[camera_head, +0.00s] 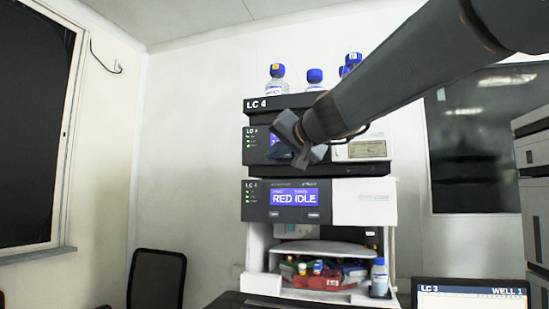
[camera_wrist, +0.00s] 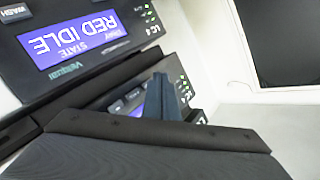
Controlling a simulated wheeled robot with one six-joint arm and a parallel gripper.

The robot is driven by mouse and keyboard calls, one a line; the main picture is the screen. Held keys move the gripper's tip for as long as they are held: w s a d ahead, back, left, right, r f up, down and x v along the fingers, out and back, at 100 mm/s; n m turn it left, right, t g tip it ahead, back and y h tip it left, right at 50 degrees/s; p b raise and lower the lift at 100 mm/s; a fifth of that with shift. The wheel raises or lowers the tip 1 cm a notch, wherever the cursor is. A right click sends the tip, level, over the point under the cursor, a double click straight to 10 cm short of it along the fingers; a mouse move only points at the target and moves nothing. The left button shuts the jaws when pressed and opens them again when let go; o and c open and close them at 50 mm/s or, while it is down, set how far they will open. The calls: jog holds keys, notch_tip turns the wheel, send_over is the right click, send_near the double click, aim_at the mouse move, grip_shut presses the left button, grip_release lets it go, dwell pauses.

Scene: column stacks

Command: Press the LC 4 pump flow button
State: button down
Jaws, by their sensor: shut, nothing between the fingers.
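The LC 4 stack (camera_head: 265,104) stands in the middle of the head view. Its upper module (camera_head: 256,146) has a dark front panel with green lights and a blue screen, mostly hidden behind my gripper (camera_head: 294,146). My gripper is shut and empty in front of this panel. In the wrist view, the shut fingers (camera_wrist: 161,98) overlap the same panel (camera_wrist: 100,106), seen upside down. Small grey buttons (camera_wrist: 118,105) show left of the fingers; their labels are not legible. I cannot tell whether the fingertips touch the panel.
Below is a module whose screen (camera_head: 295,198) reads RED IDLE; it also shows in the wrist view (camera_wrist: 72,38), with a WASH button (camera_wrist: 15,12). Blue-capped bottles (camera_head: 277,78) stand on top. An open bay holds a red tray (camera_head: 318,282). An LC 3 monitor (camera_head: 472,296) is lower right.

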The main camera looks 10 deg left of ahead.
jog(key=s, duration=0.5)
jog(key=shift+a, duration=0.2)
dwell(0.3)
dwell(0.7)
jog(key=d+f+g+h, duration=0.1)
jog(key=d+f+h, duration=0.1)
jog(key=d+f, duration=0.65)
jog(key=d+f+g+h, duration=0.2)
jog(key=d+f, duration=0.1)
jog(key=f, duration=1.1)
jog(key=d+f+g+h, duration=0.1)
jog(key=d+f+h, duration=0.1)
jog(key=d+f, duration=0.65)
jog(key=s+d+f+g+h, duration=0.2)
jog(key=s+d+f+g, duration=0.1)
jog(key=s+d+f, duration=0.5)
jog(key=s+d+f+g+h, duration=0.2)
jog(key=s+d+f+g, duration=0.2)
jog(key=s+d+f, duration=0.4)
jog(key=s+f, duration=0.6)
jog(key=f, duration=0.5)
jog(key=shift+s+d+f+m+h, duration=0.2)
jog(key=shift+s+d+m+h, duration=0.15)
jog(key=shift+s+m+h, duration=0.05)
